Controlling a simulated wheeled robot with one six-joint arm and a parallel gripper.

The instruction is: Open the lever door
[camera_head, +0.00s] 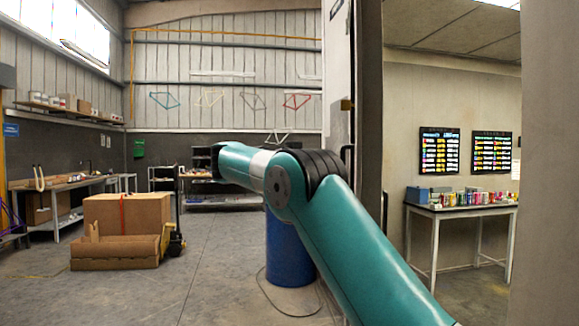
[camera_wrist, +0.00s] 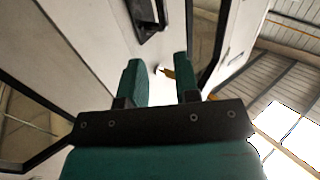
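A pale door panel (camera_wrist: 95,40) fills the upper left of the wrist view. A dark lever handle on a dark plate (camera_wrist: 150,14) is at the top of that view. My gripper (camera_wrist: 161,72) is open, with its two teal fingers apart and nothing visible held between them. The handle shows beyond the fingertips, apart from them. In the head view a pale panel (camera_head: 337,60) stands nearly edge-on behind my teal arm, and I cannot tell whether it is the same door. My fingers cannot be made out in the head view.
A blue drum (camera_head: 288,255) stands behind my arm. A large cardboard box (camera_head: 127,213) and a yellow pallet jack (camera_head: 175,240) are on the left. A table with cans (camera_head: 460,208) stands in the room at right. Grey floor is clear left of the drum.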

